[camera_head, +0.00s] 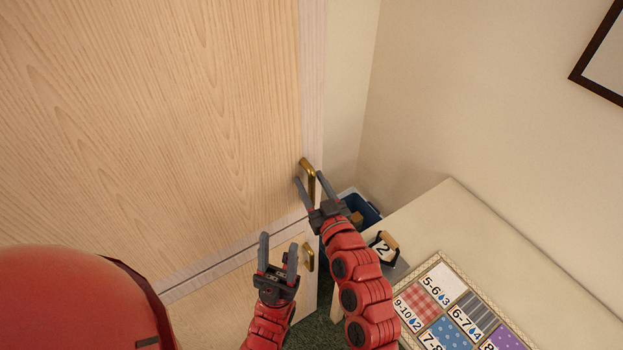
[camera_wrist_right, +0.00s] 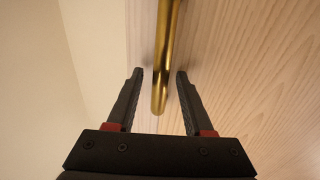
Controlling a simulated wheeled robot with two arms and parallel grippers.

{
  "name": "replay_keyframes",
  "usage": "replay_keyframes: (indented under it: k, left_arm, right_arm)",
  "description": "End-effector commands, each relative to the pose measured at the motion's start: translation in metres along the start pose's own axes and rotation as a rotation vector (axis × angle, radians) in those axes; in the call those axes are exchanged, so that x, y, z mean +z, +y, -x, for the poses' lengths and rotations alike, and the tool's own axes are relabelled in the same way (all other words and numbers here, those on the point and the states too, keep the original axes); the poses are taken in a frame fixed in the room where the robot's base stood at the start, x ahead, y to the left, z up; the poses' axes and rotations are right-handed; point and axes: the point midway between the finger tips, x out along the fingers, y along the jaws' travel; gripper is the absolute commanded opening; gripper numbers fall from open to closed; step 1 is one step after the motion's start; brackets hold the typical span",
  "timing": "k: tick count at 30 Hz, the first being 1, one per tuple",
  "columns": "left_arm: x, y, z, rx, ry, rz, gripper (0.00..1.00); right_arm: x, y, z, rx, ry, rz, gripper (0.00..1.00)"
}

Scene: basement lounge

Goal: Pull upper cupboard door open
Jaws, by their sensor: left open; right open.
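The upper cupboard door (camera_head: 170,110) is a large pale wood panel, shut flush in its frame. Its brass handle (camera_head: 308,177) stands upright near the door's right edge. My right gripper (camera_head: 308,182) is open at this handle. In the right wrist view the handle (camera_wrist_right: 166,70) hangs between the two open fingers (camera_wrist_right: 160,75), with a gap to the fingers. My left gripper (camera_head: 278,247) is open and empty in front of the lower door (camera_head: 225,300), left of the lower brass handle (camera_head: 308,257).
A dark blue bin (camera_head: 366,208) sits between cupboard and table. A dark-framed picture (camera_head: 600,60) hangs on the right wall.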

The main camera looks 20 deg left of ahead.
Motion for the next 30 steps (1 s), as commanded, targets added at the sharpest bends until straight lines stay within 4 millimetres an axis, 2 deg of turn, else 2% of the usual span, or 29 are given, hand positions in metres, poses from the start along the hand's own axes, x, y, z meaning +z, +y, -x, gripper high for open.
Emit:
replay_keyframes:
  k: [9, 18, 30]
  left_arm:
    - [-0.0001, 0.0, -0.0005, 0.0, 0.0, 0.0, 0.5]
    - [-0.0001, 0.0, -0.0006, 0.0, 0.0, 0.0, 0.5]
    - [-0.0001, 0.0, -0.0006, 0.0, 0.0, 0.0, 0.5]
  right_arm:
    - [0.0005, 0.0, -0.0019, 0.0, 0.0, 0.0, 0.52]
    - [0.0004, 0.0001, -0.0017, 0.0, 0.0, -0.001, 0.0]
    - [0.0002, 0.0001, -0.0016, 0.0, 0.0, -0.001, 0.0]
